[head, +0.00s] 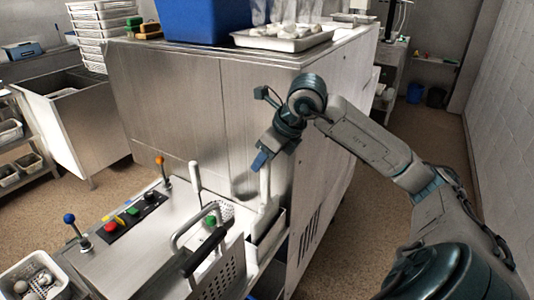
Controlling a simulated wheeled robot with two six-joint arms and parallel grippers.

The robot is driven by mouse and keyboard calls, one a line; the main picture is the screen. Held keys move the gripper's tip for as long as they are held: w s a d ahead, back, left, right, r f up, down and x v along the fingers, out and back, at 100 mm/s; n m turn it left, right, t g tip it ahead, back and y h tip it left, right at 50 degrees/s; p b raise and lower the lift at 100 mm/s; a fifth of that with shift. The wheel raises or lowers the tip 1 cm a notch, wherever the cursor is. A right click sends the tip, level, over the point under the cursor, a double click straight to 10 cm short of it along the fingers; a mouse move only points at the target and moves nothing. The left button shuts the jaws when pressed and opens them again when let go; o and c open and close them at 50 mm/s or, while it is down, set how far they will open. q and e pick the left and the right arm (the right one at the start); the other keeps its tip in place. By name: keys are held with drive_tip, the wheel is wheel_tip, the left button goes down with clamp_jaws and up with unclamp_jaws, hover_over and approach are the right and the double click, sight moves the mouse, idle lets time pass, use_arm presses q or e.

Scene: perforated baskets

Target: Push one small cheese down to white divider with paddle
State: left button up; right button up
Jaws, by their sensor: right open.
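My right gripper (262,160) comes in from the right and points down over the machine's right end. It is open, with nothing seen between its fingers. Just below it a white upright handle (265,188) stands at a narrow white box; I cannot tell if they touch. Another white upright handle (195,177), perhaps a paddle, stands farther left beside a white perforated basket (228,210). The white divider cannot be made out. Small white cheeses (38,283) lie in a basket at the bottom left. My left gripper is not in view.
A large steel cabinet (175,90) stands behind, carrying a blue crate (203,18) and a tray (318,41) of white pieces. A control panel (125,216) and levers (163,172) are left.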

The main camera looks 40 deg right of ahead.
clamp_jaws()
drive_tip(key=shift+r, duration=0.3)
drive_tip(key=shift+r+p, duration=1)
drive_tip(key=shift+p, duration=0.05)
